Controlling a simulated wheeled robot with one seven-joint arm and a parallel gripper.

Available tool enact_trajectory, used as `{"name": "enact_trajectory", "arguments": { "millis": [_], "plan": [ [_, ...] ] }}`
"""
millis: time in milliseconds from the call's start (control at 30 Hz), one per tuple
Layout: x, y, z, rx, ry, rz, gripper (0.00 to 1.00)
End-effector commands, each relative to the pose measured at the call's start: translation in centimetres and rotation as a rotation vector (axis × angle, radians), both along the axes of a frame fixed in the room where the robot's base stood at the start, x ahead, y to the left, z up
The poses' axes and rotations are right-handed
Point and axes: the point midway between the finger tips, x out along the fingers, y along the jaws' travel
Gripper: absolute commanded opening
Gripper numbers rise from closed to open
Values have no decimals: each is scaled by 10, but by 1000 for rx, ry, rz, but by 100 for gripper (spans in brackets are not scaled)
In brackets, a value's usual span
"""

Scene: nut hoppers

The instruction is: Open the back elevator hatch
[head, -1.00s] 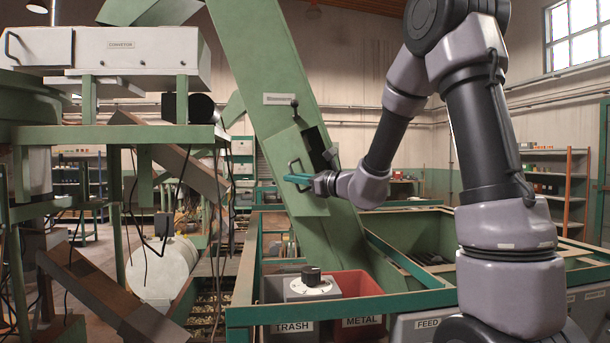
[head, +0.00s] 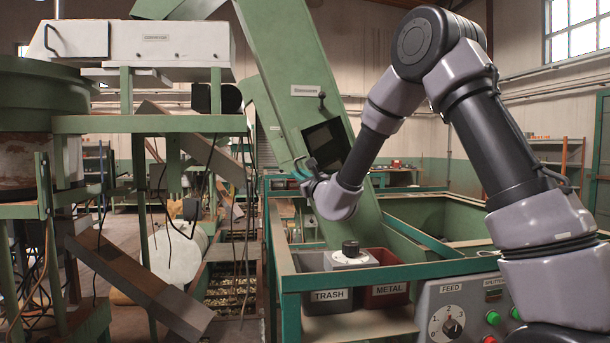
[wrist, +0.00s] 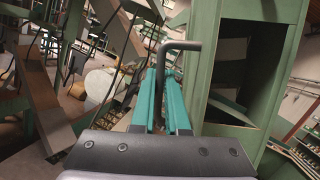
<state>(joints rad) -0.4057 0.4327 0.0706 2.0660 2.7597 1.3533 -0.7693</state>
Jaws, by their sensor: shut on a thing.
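The elevator hatch (head: 272,125) is a green panel on the sloping green elevator column (head: 285,50). It stands swung out to the left, and the dark square opening (head: 327,143) beside it is uncovered. In the wrist view the opening (wrist: 245,60) fills the upper right, with the hatch (wrist: 203,50) nearly edge-on at its left. The dark bar handle (wrist: 180,45) runs from the panel down between the teal fingers. My gripper (head: 302,170) is shut on this handle. Its fingers also show in the wrist view (wrist: 163,98); the exact contact is partly hidden.
TRASH (head: 330,296) and METAL (head: 388,290) bins stand below in a green frame. A panel with a FEED dial (head: 452,322) is at the front right. A white conveyor housing (head: 150,45) and green stand (head: 150,123) occupy the left.

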Motion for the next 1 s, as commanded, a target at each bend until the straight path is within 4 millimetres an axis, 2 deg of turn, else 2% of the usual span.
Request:
{"name": "enact_trajectory", "arguments": {
  "millis": [333,367,400,767,867,1000],
  "plan": [
    [1,0,2,2,-4,-1,0],
    [1,0,2,3,-4,-2,24],
    [1,0,2,2,-4,-1,25],
    [-1,0,1,2,-2,-1,25],
    [-8,-4,-1,2,-2,-1,25],
    [-29,-14,-6,2,-1,0,25]
  ]
}}
